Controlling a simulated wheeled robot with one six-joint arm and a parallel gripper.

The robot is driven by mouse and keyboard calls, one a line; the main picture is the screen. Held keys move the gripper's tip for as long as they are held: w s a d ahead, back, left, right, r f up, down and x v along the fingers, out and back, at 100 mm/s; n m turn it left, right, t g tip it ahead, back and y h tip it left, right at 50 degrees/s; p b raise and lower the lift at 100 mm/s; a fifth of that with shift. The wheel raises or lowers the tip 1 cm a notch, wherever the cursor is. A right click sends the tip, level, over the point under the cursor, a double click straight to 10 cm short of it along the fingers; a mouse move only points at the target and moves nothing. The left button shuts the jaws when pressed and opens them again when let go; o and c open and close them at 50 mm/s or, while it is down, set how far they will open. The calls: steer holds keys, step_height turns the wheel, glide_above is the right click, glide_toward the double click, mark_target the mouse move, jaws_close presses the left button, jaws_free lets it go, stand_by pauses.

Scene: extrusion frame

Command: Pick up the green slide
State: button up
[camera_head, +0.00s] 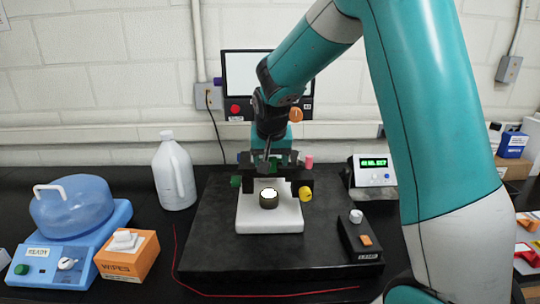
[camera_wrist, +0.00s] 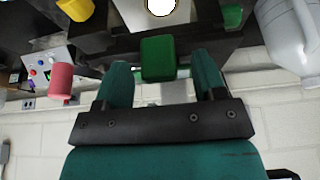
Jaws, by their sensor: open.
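The green slide (camera_wrist: 158,58) is a small green block in the wrist view. In the head view my gripper (camera_head: 267,157) points down over the back of a dark fixture behind a white block. The slide is mostly hidden there by my wrist and the fixture's dark bar.
Green (camera_head: 236,181), yellow (camera_head: 305,193) and pink (camera_head: 309,161) knobs surround the fixture. A white jug (camera_head: 174,175) stands left and a display box (camera_head: 374,171) right.

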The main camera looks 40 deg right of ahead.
steer(key=shift+w+d+f, duration=0.15)
steer(key=shift+w+f, duration=0.05)
steer(key=shift+f, duration=0.35)
steer(key=c, duration=1)
